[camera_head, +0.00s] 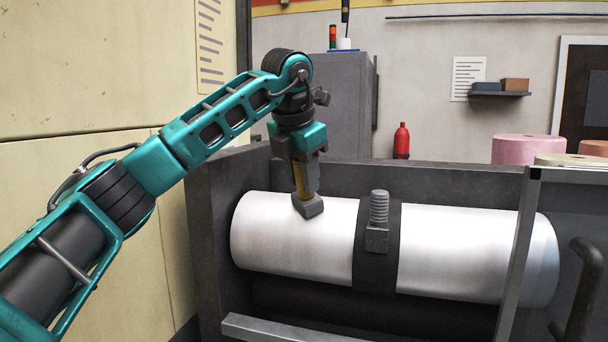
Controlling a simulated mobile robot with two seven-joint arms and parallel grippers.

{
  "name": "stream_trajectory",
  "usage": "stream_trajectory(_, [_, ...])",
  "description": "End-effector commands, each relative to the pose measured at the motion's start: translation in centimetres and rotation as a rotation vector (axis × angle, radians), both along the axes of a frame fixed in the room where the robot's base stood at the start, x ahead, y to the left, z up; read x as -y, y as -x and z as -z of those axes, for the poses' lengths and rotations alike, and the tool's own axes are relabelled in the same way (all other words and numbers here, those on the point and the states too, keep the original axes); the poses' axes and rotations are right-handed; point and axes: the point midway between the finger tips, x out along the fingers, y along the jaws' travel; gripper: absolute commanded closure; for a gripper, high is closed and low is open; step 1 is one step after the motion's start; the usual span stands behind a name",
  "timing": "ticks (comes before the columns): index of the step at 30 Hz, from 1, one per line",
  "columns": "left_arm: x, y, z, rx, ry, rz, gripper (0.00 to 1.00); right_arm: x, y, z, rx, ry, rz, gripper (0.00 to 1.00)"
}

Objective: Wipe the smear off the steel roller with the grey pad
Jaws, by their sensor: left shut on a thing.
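The steel roller (450,250) lies across the middle of the view, bright and smooth. My left gripper (304,180) points down over its left part, shut on the grey pad (309,207). The pad sits at the roller's upper surface and appears to touch it, left of the dark band. A yellowish part shows between the gripper and the pad. I cannot make out a smear on the visible steel; the pad hides a small patch. My right gripper is not in view.
A dark band (377,275) with an upright threaded bolt (378,208) wraps the roller. A metal bar (520,255) crosses its right end, near a dark curved handle (584,290). A dark frame wall (440,182) stands behind. Pink felt rolls (520,150) are at back right.

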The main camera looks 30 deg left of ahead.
Motion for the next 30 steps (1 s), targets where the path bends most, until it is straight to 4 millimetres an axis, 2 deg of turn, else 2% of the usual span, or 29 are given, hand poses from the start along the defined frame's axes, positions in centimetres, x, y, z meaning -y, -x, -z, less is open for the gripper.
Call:
stream_trajectory(6, [-1.4,-0.6,-0.7,0.000,0.000,-0.005,0.98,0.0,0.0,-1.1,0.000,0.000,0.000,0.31])
stream_trajectory(16, [-1.5,-0.7,-0.6,0.002,-0.001,-0.001,0.98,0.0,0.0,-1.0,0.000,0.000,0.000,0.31])
stream_trajectory(30, [0.4,0.2,0.4,0.001,-0.001,0.001,0.98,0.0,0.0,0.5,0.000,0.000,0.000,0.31])
